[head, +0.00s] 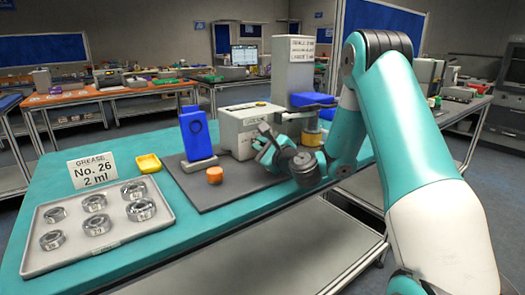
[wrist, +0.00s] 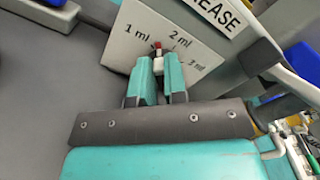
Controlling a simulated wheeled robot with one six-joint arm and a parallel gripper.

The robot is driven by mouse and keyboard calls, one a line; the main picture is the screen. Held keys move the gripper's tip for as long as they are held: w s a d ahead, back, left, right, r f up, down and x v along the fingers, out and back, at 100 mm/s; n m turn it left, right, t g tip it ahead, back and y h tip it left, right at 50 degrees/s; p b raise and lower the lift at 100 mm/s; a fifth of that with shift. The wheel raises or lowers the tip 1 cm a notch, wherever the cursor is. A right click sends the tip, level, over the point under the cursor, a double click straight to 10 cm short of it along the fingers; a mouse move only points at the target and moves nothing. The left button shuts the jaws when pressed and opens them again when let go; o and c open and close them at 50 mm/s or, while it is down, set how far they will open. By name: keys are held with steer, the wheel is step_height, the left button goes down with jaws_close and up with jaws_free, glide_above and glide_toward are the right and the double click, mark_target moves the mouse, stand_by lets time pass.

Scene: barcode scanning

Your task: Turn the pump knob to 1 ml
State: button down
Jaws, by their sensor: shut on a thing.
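The pump (head: 236,130) is a pale box labelled GREASE, standing on a dark mat in the head view. Its front panel (wrist: 125,52) shows printed marks 1 ml, 2 ml and 3 ml in the wrist view. The small knob (wrist: 157,46) has a red tip that shows between the 1 ml and 2 ml marks. My gripper (wrist: 157,66) is shut on the knob, with one teal finger on each side. The fingers hide most of the knob. In the head view my gripper (head: 264,146) is against the pump's front and hides the knob.
A sign (head: 93,170) reads GREASE No. 26, 2 ml. A tray (head: 60,262) of metal rings stands at front left. A yellow dish (head: 148,163), an orange round piece (head: 214,175) and a blue device (head: 195,133) stand left of the pump. The mat's front (head: 225,195) is clear.

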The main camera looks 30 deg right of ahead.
steer(key=shift+a+f+n+b, duration=0.15)
steer(key=shift+n+b, duration=0.65)
steer(key=shift+n, duration=0.8)
steer(key=c, duration=1.2)
jaws_free()
steer(key=shift+o, duration=0.2)
